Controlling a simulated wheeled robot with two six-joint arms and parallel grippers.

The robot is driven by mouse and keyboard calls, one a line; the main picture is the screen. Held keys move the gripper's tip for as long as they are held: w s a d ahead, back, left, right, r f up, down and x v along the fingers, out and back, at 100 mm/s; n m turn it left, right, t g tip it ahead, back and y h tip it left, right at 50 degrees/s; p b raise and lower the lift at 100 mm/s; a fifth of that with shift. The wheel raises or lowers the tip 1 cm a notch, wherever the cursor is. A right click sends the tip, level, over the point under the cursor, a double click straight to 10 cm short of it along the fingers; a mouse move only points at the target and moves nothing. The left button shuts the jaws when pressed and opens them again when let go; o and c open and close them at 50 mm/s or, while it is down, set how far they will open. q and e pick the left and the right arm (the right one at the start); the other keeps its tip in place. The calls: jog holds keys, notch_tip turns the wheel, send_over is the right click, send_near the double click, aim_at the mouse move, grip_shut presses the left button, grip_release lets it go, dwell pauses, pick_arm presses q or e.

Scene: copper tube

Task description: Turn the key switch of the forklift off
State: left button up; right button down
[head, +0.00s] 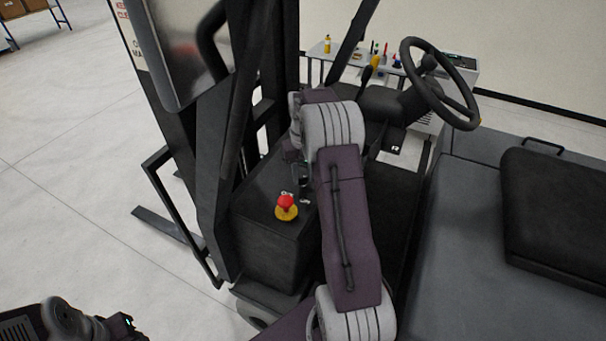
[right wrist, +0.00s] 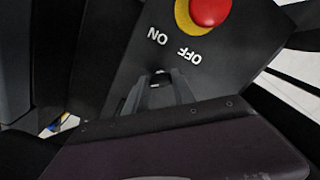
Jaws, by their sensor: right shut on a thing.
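The forklift's black console (head: 268,240) carries a red emergency button (head: 286,202) on a yellow base. The button also shows at the top of the right wrist view (right wrist: 208,8). White ON and OFF lettering (right wrist: 188,56) is on the same panel and reads upside down there. My right gripper (right wrist: 160,88) reaches down to the panel just below the lettering, its fingers closed on the small key (right wrist: 160,76) of the switch. The fingers hide most of the key, and its exact angle is hard to tell. Part of my left arm's end (head: 122,325) shows at the bottom left, its fingers not clear.
The steering wheel (head: 440,84) and black seat (head: 555,210) are to the right. The mast (head: 210,150) stands to the left of the console. A table (head: 345,68) with bottles and tools is behind. Open floor (head: 70,190) lies to the left.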

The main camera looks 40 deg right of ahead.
jog(key=n, duration=0.4)
jog(key=shift+w+d+r+n+p, duration=0.1)
jog(key=shift+w+n+p, duration=0.05)
jog(key=shift+n+p, duration=0.6)
jog(key=shift+n, duration=2.05)
jog(key=c, duration=1.3)
grip_release()
jog(key=shift+o, duration=1.3)
jog(key=shift+w, duration=0.15)
